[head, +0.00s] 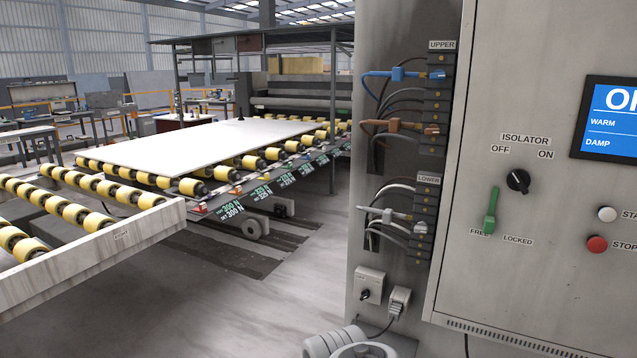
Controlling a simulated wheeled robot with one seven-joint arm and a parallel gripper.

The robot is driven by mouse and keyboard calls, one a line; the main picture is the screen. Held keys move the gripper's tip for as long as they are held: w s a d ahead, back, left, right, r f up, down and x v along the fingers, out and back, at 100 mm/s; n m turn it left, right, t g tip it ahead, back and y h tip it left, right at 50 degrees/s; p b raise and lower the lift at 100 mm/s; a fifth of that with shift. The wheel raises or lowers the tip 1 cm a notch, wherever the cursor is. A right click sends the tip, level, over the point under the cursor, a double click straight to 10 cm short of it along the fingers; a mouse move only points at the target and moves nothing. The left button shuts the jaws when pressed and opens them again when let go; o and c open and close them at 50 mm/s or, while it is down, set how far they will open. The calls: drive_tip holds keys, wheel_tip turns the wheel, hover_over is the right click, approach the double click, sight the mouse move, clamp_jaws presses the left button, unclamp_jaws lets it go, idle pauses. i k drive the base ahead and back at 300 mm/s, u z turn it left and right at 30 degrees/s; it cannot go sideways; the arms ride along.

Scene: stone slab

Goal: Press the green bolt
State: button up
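The green bolt (491,212) is on the grey cabinet front at the right of the head view. It is a narrow upright bar with a wider lower end. Its lower end sits by the word FREE, with the word LOCKED to its right. Nothing covers it. My gripper is not in view; only rounded pale parts that look like my arm show at the bottom edge.
An isolator knob (518,181) sits just above right of the bolt. A white button (607,214), a red stop button (597,244) and a blue screen (612,118) are further right. Cabled terminal blocks (430,130) stand left. A roller conveyor with a pale slab (205,142) lies beyond.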

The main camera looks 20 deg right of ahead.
sight(488, 223)
drive_tip(key=z, duration=0.25)
drive_tip(key=i, duration=0.35)
drive_tip(key=u, duration=0.3)
